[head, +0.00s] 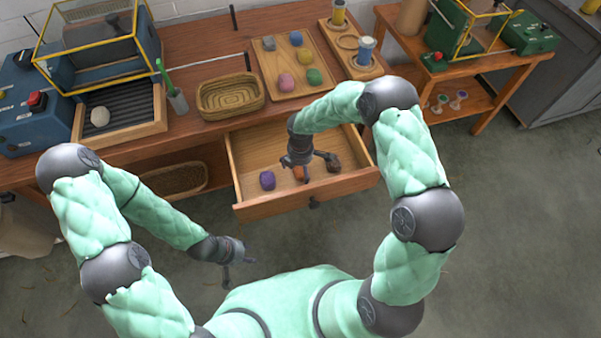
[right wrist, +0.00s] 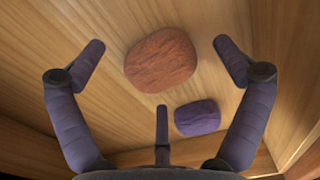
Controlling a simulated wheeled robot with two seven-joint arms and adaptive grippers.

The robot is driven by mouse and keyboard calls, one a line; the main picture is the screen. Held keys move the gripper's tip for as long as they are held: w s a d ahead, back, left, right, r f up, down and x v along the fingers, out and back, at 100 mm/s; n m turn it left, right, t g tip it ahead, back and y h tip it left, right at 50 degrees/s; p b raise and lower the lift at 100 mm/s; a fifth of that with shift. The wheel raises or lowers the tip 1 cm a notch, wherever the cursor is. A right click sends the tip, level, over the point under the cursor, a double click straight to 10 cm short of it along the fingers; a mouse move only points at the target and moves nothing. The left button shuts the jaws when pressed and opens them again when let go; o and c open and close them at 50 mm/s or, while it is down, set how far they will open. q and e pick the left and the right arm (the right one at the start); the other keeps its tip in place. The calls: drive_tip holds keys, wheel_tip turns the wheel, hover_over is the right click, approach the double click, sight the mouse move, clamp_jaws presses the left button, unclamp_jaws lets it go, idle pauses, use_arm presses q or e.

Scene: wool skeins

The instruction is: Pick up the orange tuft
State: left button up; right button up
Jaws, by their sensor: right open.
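The orange tuft (right wrist: 161,59) lies on the wooden drawer floor. In the right wrist view it sits between the spread fingertips of my right gripper (right wrist: 162,62), with gaps on both sides. In the head view the orange tuft (head: 299,174) is partly covered by my right gripper (head: 314,167), which is open and reaches down into the drawer. How far the fingertips are above the floor is unclear. My left gripper (head: 237,272) hangs over the bare floor in front of the drawer, its fingers apart and empty.
Above on the bench (head: 208,62) are a wicker basket (head: 231,95) and a wooden tray (head: 265,72) with several coloured tufts.

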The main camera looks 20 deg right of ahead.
drive_tip(key=c, duration=1)
drive_tip(key=shift+c, duration=0.2)
